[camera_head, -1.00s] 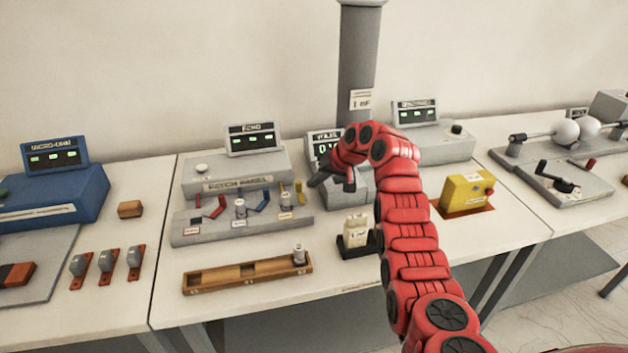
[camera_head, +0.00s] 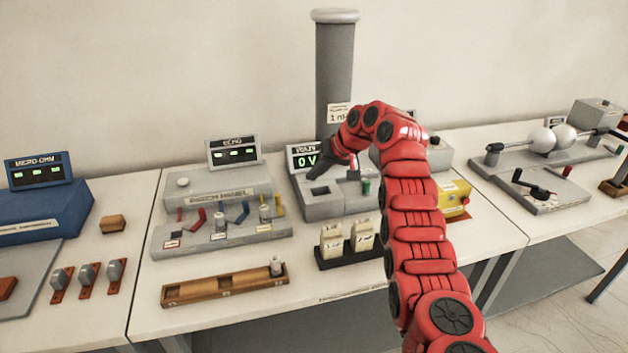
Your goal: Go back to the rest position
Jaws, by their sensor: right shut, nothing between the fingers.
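My right arm, red and jointed, rises from the lower right and arches over the bench. Its dark right gripper (camera_head: 318,172) points down to the left, shut and empty, in front of the grey voltmeter box (camera_head: 325,207) with a green "0 V" display. The arm hides part of the box's right side and part of the yellow box (camera_head: 453,198). I cannot tell how high the fingertips are above the voltmeter box. My left gripper is not in view.
A grey patch panel (camera_head: 222,192) with coloured levers stands left of the voltmeter. A black holder (camera_head: 346,256) with two cream blocks and a wooden tray (camera_head: 222,288) are in front. A grey column (camera_head: 334,70) stands behind.

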